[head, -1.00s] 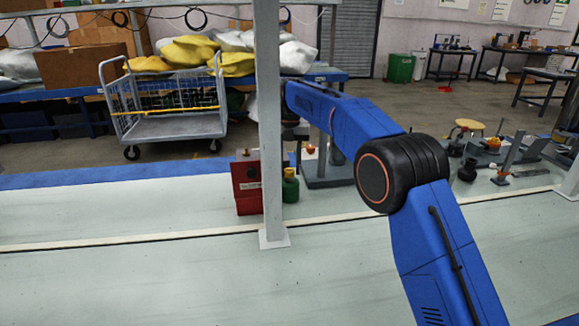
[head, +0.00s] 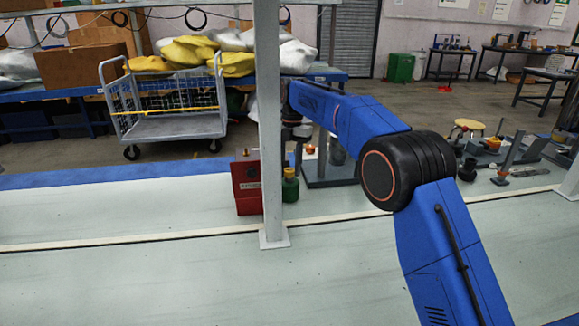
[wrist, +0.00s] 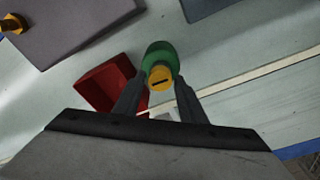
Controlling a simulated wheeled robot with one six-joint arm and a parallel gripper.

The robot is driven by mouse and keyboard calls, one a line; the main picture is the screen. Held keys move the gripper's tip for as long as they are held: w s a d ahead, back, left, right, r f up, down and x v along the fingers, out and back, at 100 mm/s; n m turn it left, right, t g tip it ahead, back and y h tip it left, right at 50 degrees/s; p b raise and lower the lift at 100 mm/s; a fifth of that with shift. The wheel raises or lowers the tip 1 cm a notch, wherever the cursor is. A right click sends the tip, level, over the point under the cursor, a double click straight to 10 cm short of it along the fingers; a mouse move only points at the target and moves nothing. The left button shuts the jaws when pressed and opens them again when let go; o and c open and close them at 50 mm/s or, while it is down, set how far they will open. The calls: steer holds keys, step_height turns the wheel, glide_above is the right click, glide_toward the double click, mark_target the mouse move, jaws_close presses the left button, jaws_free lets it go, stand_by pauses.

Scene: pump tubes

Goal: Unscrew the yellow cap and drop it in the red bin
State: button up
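The yellow cap (wrist: 160,76) has a dark slot on top and sits on the green bottle (wrist: 158,55). In the head view the bottle (head: 290,188) stands upright on the pale surface, just right of the grey post. My gripper (wrist: 158,88) points down over the cap, its two dark fingers spread on either side of it. A gap seems to remain between the fingers and the cap; contact cannot be made out. The red bin (wrist: 104,84) is left of the bottle; in the head view it (head: 247,187) is partly behind the post.
A grey upright post (head: 270,130) stands close in front of the bin and bottle. A dark grey base (head: 330,176) lies behind the bottle; loose parts lie farther right. The pale surface at the front left is clear.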

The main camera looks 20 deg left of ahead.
steer(key=m, duration=0.7)
steer(key=shift+d+y, duration=0.1)
steer(key=shift+y, duration=0.3)
steer(key=m, duration=0.3)
steer(key=shift+t, duration=0.3)
steer(key=shift+s+m+y, duration=0.1)
steer(key=shift+m+y, duration=0.2)
steer(key=shift+m, duration=2)
steer(key=c, duration=0.9)
steer(key=shift+n, duration=1.8)
